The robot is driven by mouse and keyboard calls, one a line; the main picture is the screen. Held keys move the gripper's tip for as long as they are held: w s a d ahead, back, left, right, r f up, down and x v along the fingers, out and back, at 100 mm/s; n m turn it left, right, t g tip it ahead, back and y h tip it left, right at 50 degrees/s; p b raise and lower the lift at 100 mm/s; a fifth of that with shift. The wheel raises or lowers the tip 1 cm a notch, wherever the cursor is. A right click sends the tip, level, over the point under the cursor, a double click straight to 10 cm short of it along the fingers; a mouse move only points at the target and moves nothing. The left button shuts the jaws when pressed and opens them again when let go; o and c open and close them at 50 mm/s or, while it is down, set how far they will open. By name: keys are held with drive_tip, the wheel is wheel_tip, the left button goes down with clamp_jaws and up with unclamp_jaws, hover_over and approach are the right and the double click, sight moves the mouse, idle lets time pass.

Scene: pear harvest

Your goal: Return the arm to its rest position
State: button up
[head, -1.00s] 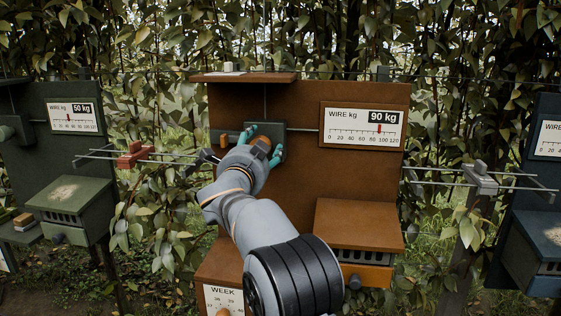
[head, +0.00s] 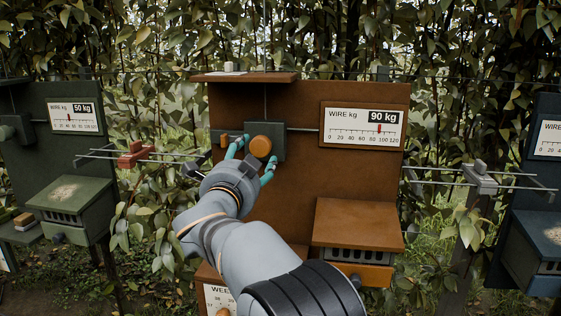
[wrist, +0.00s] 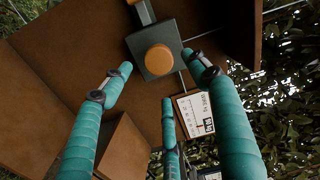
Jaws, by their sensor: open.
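My gripper (head: 254,163) has teal fingers, spread open and empty. It is in front of the brown panel (head: 290,170), just below and short of an orange round knob (head: 260,146) on a dark green block. In the wrist view, the open fingers (wrist: 165,85) frame the same knob (wrist: 158,59), which stands clear beyond the fingertips. My grey arm reaches up from the bottom middle of the head view.
The gauge above right (head: 363,127) reads 90 kg. A brown box (head: 358,224) juts out at the panel's lower right. A green panel (head: 60,150) stands left and a dark blue one (head: 540,180) right. Thin rails with a red clamp (head: 135,154) lie left of my gripper.

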drive_tip(key=w, duration=0.3)
drive_tip(key=w+d, duration=0.1)
drive_tip(key=w, duration=0.4)
drive_tip(key=shift+w+d, duration=0.2)
drive_tip(key=shift+w, duration=0.15)
drive_tip(key=shift+w+r+n+p, duration=0.2)
drive_tip(key=shift+r+n+p, duration=0.05)
drive_tip(key=shift+n+p, duration=0.6)
drive_tip(key=n+p, duration=0.2)
drive_tip(key=n, duration=0.1)
drive_tip(key=n+p, duration=0.2)
drive_tip(key=shift+s+r, duration=0.25)
drive_tip(key=n+p, duration=0.2)
drive_tip(key=p, duration=0.1)
drive_tip(key=shift+w+f+n, duration=0.1)
drive_tip(key=shift+w+n, duration=0.05)
drive_tip(key=shift+n, duration=0.2)
drive_tip(key=n+p, duration=0.4)
drive_tip(key=p, duration=0.1)
drive_tip(key=shift+p, duration=0.3)
drive_tip(key=shift+s+a+f+b, duration=0.2)
drive_tip(key=shift+s+f+b, duration=0.55)
drive_tip(key=shift+b, duration=0.25)
drive_tip(key=b, duration=0.3)
approach(259, 150)
drive_tip(key=shift+w+d+r+p, duration=0.15)
drive_tip(key=shift+w+r+p, duration=0.15)
drive_tip(key=shift+w+r, duration=0.2)
